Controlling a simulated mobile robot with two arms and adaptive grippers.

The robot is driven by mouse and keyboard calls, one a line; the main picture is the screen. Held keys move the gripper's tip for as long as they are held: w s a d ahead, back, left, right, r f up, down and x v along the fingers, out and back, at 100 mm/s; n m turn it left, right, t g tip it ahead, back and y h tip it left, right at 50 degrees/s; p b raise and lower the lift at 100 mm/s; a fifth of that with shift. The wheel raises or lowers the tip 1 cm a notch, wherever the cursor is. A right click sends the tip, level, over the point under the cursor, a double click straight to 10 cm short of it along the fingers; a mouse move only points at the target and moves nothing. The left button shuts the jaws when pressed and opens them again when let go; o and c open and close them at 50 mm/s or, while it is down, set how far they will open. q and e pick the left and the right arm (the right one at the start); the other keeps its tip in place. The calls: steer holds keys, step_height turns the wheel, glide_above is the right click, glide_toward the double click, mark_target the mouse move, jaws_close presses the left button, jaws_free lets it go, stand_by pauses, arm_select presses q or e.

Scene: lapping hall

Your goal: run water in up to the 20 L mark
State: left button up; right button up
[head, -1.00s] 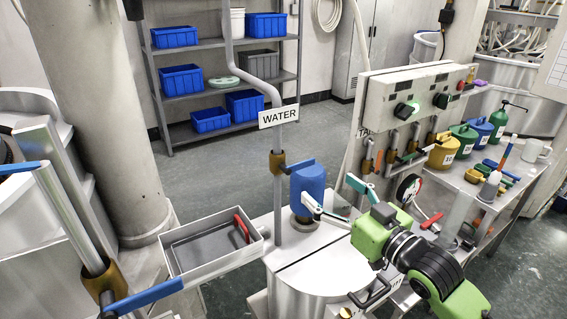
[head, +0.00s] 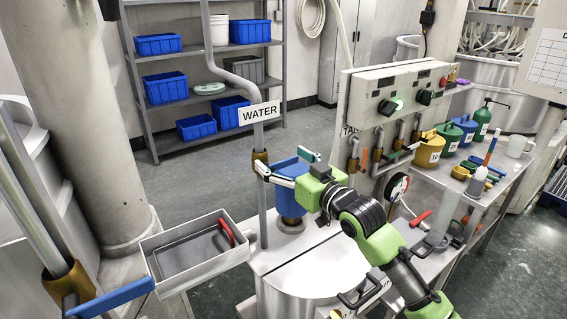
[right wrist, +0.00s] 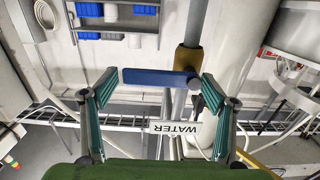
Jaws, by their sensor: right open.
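The water pipe (head: 261,185) rises at the tank's back edge under the WATER sign (head: 259,113). It carries a brown valve body (head: 260,158) with a blue lever, which shows clearly in the right wrist view (right wrist: 150,76). My right gripper (head: 285,163) is open at this valve. In the right wrist view the lever lies crosswise between its spread fingers, with gaps at both sides. The steel tank (head: 300,270) stands below with its lid closed, so the water inside is hidden. I cannot make out a 20 L mark. My left gripper is out of view.
A blue motor (head: 288,192) stands on the lid behind my right gripper. A grey tray (head: 195,262) with a red-handled tool is at the left. Another blue lever (head: 110,299) is at lower left. Yellow, green and blue jugs stand on the right bench.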

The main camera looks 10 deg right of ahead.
steer(key=c, duration=1.5)
steer(key=shift+r+n+p, duration=0.4)
steer(key=shift+n+p, duration=0.05)
steer(key=shift+n, duration=0.05)
steer(key=shift+c, duration=0.5)
steer(key=shift+s+a+r+n+p, duration=0.1)
steer(key=shift+r+n+p, duration=0.1)
steer(key=shift+n, duration=0.35)
steer(key=shift+a+r+n+p, duration=0.1)
steer(key=shift+n+p, duration=0.1)
steer(key=shift+n, duration=0.35)
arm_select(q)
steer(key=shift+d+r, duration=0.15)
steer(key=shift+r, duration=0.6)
arm_select(e)
steer(key=shift+f, duration=0.1)
steer(key=o, duration=1.5)
steer(key=shift+o, duration=0.5)
